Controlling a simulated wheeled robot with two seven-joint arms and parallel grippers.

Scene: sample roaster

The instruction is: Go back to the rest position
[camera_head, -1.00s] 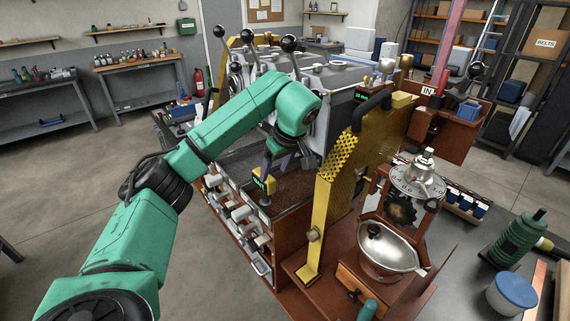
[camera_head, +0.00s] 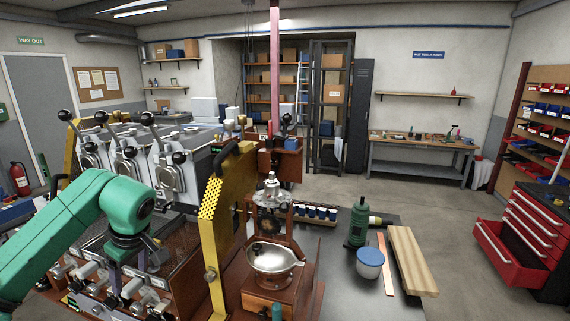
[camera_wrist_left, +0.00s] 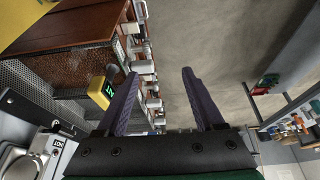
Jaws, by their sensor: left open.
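My left gripper (camera_head: 132,268) hangs from the green arm at the left of the head view, fingers down, over the front part of the sample roaster (camera_head: 170,170). In the left wrist view its two purple fingers (camera_wrist_left: 160,78) are apart with nothing between them. Beside them are the wooden roaster body (camera_wrist_left: 75,45) and a small yellow box (camera_wrist_left: 101,92) with a green display. Whether the fingers touch anything is hard to tell in the head view. My right gripper is not in view.
A yellow bracket (camera_head: 222,215) stands right of my arm. Open floor (camera_head: 450,235) lies beyond the table; a red tool chest (camera_head: 530,240) has an open drawer.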

